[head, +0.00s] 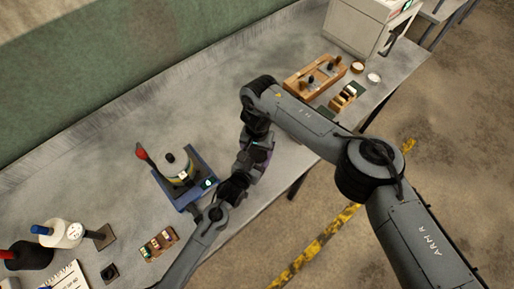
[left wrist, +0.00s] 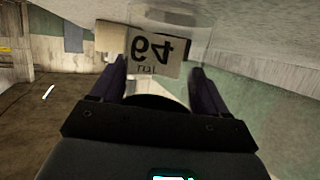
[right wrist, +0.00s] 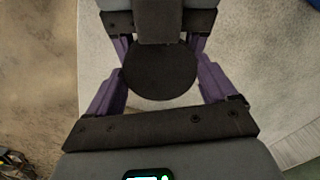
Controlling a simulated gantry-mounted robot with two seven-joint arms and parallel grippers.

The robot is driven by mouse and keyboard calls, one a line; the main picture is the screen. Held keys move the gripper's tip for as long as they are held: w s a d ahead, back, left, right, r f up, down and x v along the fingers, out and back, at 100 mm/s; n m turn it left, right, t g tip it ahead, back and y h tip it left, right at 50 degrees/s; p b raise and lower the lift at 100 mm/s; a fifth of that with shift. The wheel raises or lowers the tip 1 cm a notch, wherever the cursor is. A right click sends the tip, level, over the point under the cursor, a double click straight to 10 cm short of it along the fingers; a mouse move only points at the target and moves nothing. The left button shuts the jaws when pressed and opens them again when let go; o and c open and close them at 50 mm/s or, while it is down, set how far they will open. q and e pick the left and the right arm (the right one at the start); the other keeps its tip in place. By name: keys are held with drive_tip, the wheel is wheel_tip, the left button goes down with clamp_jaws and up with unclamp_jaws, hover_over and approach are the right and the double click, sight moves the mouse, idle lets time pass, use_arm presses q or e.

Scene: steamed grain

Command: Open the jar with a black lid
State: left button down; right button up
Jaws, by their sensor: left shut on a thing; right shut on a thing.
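The jar shows in the left wrist view as a pale, clear body with a white label reading 64 (left wrist: 152,50), upside down in the picture. My left gripper (head: 245,172) is shut on the jar, with one finger on each side. The round black lid (right wrist: 160,72) shows in the right wrist view between my right gripper's purple fingers. My right gripper (head: 254,149) is shut on the lid, close against the left gripper. In the head view the grippers mostly hide the jar. Whether the lid still sits on the jar cannot be told.
A blue-based device (head: 184,194) with a red-knobbed lever stands left of the grippers. A wooden tray (head: 300,88), a small rack (head: 345,97) and a white machine (head: 365,28) are at the upper right. A small block rack (head: 160,243) is at lower left. The table's middle is clear.

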drive_tip(key=shift+n, duration=0.8)
drive_tip(key=o, duration=1)
drive_tip(key=shift+c, duration=0.2)
